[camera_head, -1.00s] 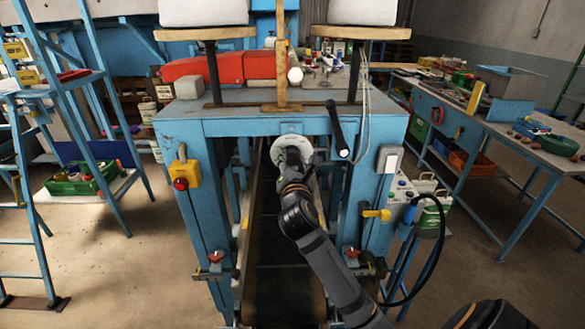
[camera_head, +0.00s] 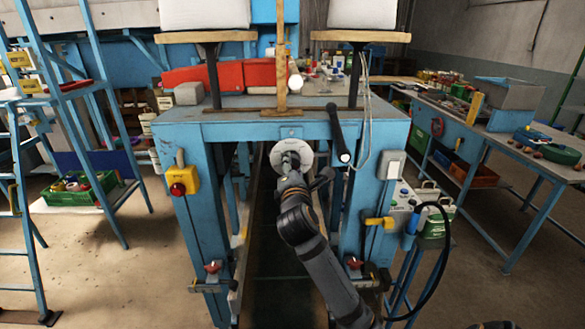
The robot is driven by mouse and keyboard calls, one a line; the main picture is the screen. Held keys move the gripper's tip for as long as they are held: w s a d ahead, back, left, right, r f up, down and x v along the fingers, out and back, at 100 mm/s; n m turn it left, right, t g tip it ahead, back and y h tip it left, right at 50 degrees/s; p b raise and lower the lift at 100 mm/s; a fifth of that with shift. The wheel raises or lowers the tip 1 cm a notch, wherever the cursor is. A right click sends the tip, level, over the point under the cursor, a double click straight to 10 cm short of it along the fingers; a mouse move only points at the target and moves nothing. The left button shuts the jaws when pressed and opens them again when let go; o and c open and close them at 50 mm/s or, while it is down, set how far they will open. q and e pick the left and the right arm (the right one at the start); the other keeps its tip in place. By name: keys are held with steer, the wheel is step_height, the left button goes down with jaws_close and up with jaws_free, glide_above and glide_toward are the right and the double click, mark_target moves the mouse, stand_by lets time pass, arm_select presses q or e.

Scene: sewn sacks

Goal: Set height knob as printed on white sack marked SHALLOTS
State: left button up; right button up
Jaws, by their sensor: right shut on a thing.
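My right gripper (camera_head: 290,161) is at this dial, shut on the height knob, which is mostly hidden behind the fingers. The right arm reaches up to it from the lower right. Two white sacks show only their lower parts at the top edge, a left one (camera_head: 203,14) and a right one (camera_head: 362,14); no print can be read on them. My left gripper is not in view.
The blue machine frame (camera_head: 240,130) surrounds a dark belt (camera_head: 282,270). A black lever (camera_head: 338,132) hangs just right of the dial. A yellow box with a red button (camera_head: 182,181) is on the left post. A blue workbench (camera_head: 520,150) stands at right, a ladder (camera_head: 22,190) at left.

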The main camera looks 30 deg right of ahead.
steer(key=shift+r, duration=0.2)
steer(key=o, duration=1.1)
steer(key=shift+w+f, duration=0.1)
steer(key=shift+f, duration=0.05)
steer(key=shift+o, duration=0.2)
steer(key=shift+s+a+f, duration=0.1)
steer(key=shift+s+a, duration=0.15)
steer(key=shift+s, duration=0.15)
steer(key=v, duration=0.6)
steer(key=shift+s+a, duration=0.2)
steer(key=shift+s, duration=0.15)
steer(key=shift+w+d, duration=0.1)
